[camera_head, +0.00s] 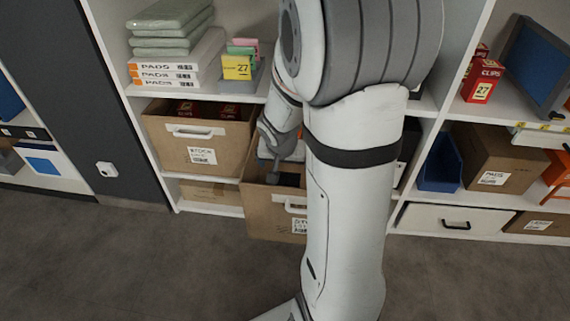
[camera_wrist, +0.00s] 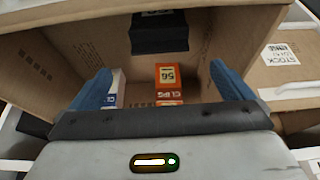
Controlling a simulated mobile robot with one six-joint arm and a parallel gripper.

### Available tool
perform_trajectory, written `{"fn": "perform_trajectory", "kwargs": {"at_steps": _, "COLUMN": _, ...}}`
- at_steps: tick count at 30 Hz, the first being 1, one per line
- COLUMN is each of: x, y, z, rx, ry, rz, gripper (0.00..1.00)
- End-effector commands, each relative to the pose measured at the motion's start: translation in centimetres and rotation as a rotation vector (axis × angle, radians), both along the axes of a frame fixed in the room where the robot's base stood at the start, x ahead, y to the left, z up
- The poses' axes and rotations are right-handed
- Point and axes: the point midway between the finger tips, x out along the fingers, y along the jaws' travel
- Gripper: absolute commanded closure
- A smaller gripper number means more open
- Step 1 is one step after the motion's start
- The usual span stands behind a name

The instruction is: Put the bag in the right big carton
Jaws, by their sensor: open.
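The right big carton (camera_head: 262,212) is brown and stands partly out of the shelf in the head view, half hidden behind my arm. In the wrist view the inside of a carton (camera_wrist: 60,65) fills the frame. An orange clips box (camera_wrist: 168,78) and a white box (camera_wrist: 117,84) are also in there. No other candidate for the bag is clear.
Another big carton (camera_head: 205,158) with red boxes in it stands on the shelf to the left. Folded cloths (camera_head: 172,30) and pads boxes (camera_head: 180,72) are above it. A blue bin (camera_head: 440,165) and a carton (camera_head: 492,157) are at right. The floor (camera_head: 150,260) in front is clear.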

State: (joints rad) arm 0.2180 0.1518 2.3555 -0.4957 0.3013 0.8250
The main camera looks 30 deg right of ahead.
Motion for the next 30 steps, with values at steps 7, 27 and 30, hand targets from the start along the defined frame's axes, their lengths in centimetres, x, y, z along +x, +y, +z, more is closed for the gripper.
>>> {"fn": "perform_trajectory", "kwargs": {"at_steps": 7, "x": -3.6, "y": 3.0, "z": 3.8, "rx": -0.022, "ry": 0.075, "rz": 0.120, "gripper": 0.00}}
{"fn": "perform_trajectory", "kwargs": {"at_steps": 27, "x": -15.8, "y": 12.0, "z": 9.3, "rx": 0.090, "ry": 0.285, "rz": 0.589, "gripper": 0.00}}
{"fn": "perform_trajectory", "kwargs": {"at_steps": 30, "x": -15.8, "y": 12.0, "z": 9.3, "rx": 0.089, "ry": 0.284, "rz": 0.588, "gripper": 0.00}}
